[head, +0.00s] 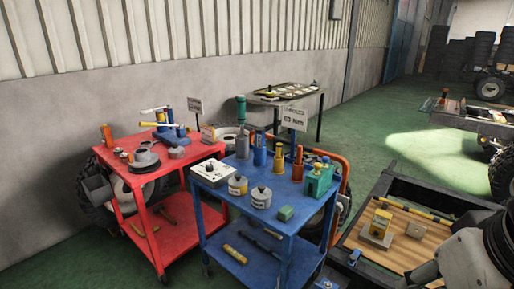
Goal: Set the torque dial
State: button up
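A flat white box (212,172) with small dark details on top lies at the left end of the blue cart's top (232,205). It may carry the torque dial, but it is too small to tell. A white sign (294,118) behind the blue cart shows text ending in "Nm"; the number is hard to read. A yellow device on a grey base (379,228) stands on a wooden board (400,255) at the lower right. My white and black arm shows at the lower right edge, near that board. My gripper is not in view.
The blue cart also holds grey canisters (261,197), a green block (285,213), a green case (319,181) and several upright cylinders. A red cart (192,152) with tools stands left. A dark frame surrounds the board. Green floor (420,135) is open behind.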

aim_at(210, 168)
jog(key=i+j, duration=0.35)
jog(key=j, duration=0.15)
jog(key=i+j, duration=0.75)
jog(key=j, duration=0.25)
jog(key=i+j, duration=0.35)
jog(key=j, duration=0.15)
jog(key=i+j, duration=0.4)
jog(key=j, duration=0.15)
